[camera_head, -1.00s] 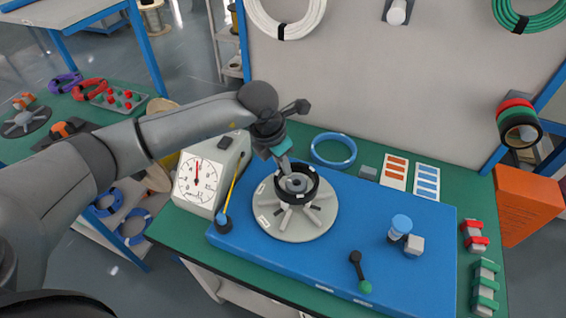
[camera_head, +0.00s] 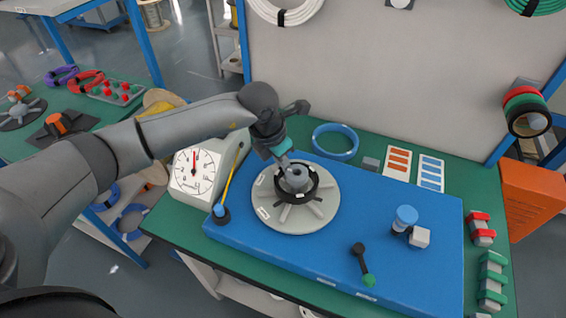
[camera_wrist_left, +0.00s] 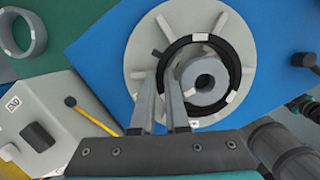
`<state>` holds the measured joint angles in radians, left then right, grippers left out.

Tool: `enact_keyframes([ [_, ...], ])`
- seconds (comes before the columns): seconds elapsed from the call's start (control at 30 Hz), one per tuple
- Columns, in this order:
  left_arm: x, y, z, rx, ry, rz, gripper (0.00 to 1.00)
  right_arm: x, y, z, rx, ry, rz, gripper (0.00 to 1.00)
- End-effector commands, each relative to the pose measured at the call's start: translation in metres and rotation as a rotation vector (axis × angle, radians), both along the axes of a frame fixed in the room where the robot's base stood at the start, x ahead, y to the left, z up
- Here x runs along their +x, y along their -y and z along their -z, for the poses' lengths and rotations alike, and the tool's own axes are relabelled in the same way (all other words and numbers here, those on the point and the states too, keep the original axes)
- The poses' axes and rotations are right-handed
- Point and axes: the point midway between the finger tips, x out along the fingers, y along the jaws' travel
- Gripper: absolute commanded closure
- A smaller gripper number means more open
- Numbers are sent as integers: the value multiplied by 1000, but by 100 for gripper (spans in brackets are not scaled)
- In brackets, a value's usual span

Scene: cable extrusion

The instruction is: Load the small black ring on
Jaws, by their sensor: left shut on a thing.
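The small black ring (camera_head: 297,200) lies around the grey hub (camera_head: 297,182) at the middle of the round light-grey spoked disc (camera_head: 325,224). In the left wrist view the ring (camera_wrist_left: 236,82) encircles the hub (camera_wrist_left: 204,76), with a wider gap on some sides. My left gripper (camera_head: 284,163) reaches down over the ring's far left side. Its fingers (camera_wrist_left: 162,84) are shut on the ring's edge, and they hide part of it. Whether the ring rests fully flat on the disc is hard to tell. My right gripper is not in view.
The disc stands on a blue board (camera_head: 390,205) on a green bench. A dial scale (camera_head: 196,172) and a yellow rod stand close on its left. A blue coil (camera_head: 335,142) lies behind. A black lever with a green knob (camera_head: 364,268) and a blue-capped part (camera_head: 405,217) are to the right.

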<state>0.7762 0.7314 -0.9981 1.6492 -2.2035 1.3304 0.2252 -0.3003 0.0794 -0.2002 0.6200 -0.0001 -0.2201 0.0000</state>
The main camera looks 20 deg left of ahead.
Motion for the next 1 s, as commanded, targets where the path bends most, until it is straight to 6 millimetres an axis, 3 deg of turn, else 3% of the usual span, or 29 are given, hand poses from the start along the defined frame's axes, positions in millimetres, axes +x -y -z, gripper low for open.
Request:
enact_keyframes([
  [0.67, 0, 0, 5, 0, 1, 0, 100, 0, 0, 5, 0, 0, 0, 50],
  [0.7, 0, 0, 5, 0, 1, 0, 86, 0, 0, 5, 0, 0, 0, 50],
  [1.0, -1, 2, 5, -3, -3, 3, 53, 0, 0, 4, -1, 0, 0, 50],
])
